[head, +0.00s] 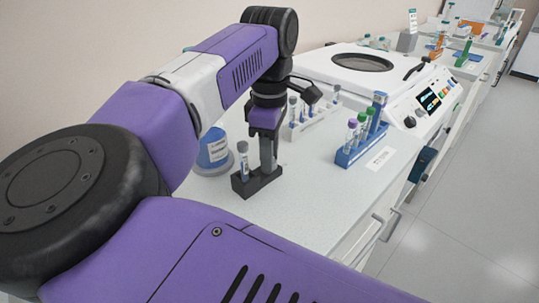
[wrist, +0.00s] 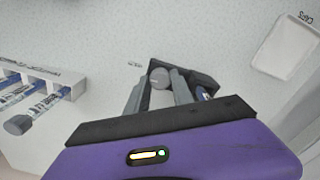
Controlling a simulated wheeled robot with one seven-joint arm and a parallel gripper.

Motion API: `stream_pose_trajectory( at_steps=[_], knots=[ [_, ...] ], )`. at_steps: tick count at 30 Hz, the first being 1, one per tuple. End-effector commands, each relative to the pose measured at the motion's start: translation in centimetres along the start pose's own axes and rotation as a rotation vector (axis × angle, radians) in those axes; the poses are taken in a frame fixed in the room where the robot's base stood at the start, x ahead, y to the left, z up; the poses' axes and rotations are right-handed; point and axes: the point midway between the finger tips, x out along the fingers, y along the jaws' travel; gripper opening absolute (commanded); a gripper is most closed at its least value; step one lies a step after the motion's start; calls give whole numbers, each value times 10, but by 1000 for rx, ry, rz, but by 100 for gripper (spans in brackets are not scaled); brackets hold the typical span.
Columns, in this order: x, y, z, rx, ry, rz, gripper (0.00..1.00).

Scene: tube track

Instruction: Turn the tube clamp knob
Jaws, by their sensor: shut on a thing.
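The black tube clamp (head: 256,184) stands on the white bench, and a grey-capped tube (head: 243,162) stands upright in it. My gripper (head: 268,168) points down at the clamp, just right of the tube. In the wrist view my gripper (wrist: 160,92) has its two fingers on either side of a round grey knob (wrist: 159,77) and is shut on it. The dark clamp body (wrist: 203,77) shows behind and right of the fingers. The knob is hidden by the fingers in the head view, so its turn angle cannot be told.
A white rack (head: 308,126) and a blue rack (head: 347,158) hold tubes to the right. A centrifuge (head: 325,60) stands behind. The wrist view shows a white caps tray (wrist: 274,68). The bench front is clear.

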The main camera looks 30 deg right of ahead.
Motion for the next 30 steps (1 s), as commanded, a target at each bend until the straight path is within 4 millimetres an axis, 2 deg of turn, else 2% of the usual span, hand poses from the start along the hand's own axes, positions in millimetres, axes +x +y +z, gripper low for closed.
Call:
stream_pose_trajectory(
  at_steps=[30],
  knots=[
    [-1,-1,-1,-927,3,2,0]
  ],
)
